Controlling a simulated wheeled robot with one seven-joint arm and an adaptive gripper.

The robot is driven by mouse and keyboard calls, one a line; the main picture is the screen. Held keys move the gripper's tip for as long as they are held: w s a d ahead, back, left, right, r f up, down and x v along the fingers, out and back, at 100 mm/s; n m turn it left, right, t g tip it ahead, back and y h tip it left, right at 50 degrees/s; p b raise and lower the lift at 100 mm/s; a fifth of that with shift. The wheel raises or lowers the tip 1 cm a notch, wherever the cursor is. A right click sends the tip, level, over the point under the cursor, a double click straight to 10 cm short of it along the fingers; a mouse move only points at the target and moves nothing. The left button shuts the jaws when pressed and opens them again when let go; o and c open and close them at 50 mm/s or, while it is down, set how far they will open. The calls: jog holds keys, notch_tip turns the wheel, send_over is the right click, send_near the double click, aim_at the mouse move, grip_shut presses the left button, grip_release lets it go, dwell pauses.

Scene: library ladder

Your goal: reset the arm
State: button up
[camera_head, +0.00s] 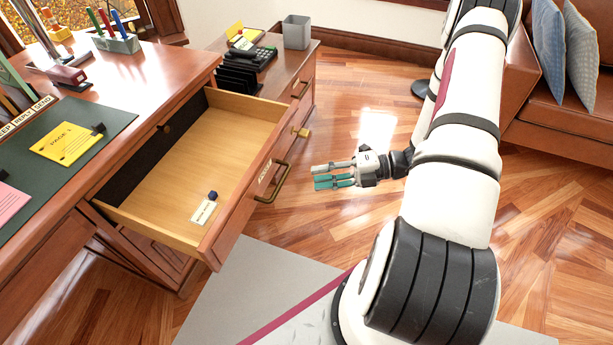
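My gripper (333,177) is at the centre of the view, at the end of my white arm, pointing left over the wooden floor. Its fingers, grey and teal, lie along each other with a small gap visible. Nothing shows between them. An open desk drawer (190,165) is to its left, and the gripper is apart from the drawer's brass handle (272,184).
In the drawer lie a small label (204,212) and a dark blue item (212,195). The desk (140,75) holds a mat, papers and a pen holder (116,42). A cabinet with a grey bin (296,32) stands behind. A cushioned bench (575,95) is at right.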

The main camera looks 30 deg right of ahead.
jog(key=shift+s+d+r, duration=0.1)
jog(key=shift+s+d, duration=0.15)
jog(key=shift+d, duration=0.1)
dwell(0.3)
jog(key=s+a+r+n+g+h, duration=0.25)
jog(key=a+r+n+g, duration=0.3)
jog(key=r+n, duration=0.55)
jog(key=s+a+r+n+g+h, duration=0.1)
jog(key=s+a+r+n+g, duration=0.35)
jog(key=r+n, duration=0.65)
jog(key=s+a+r+n+t+h, duration=0.15)
jog(key=s+r+n+h, duration=0.3)
jog(key=s+n, duration=0.5)
jog(key=s+a+r+n+t+h, duration=0.15)
jog(key=s+r+n+h, duration=0.35)
jog(key=n, duration=0.7)
notch_tip(320, 180, up, 20)
jog(key=t+p, duration=0.3)
jog(key=p, duration=1.6)
jog(key=shift+s+a+h, duration=0.25)
jog(key=shift+a+h, duration=0.1)
jog(key=shift+h, duration=0.05)
